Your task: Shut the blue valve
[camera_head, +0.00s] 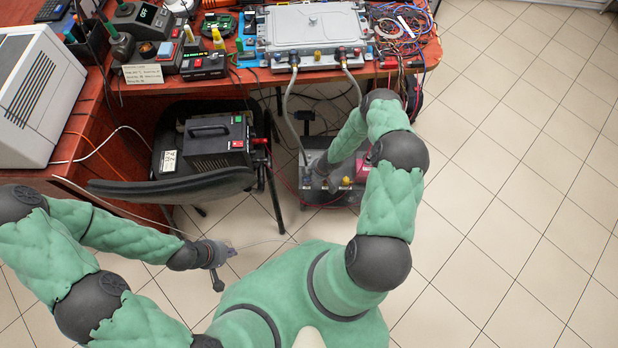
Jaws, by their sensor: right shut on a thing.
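The grey coolant unit (318,197) stands on the floor under the table's front edge, with a yellow knob (346,181) and labels on top. Two grey hoses (291,100) run down toward it from the plate on the table. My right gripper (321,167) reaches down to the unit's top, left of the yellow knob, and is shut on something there. The gripper hides what it holds, and I cannot make out a blue valve. My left gripper (232,253) hangs over the floor to the left, away from the unit; its fingers are too small to judge.
A chair (170,188) carrying a black box (215,142) stands left of the unit. The red table (240,80) holds a grey metal plate (312,25), control boxes and tangled wires (400,30). A thin cable crosses the floor. The tiled floor at right is clear.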

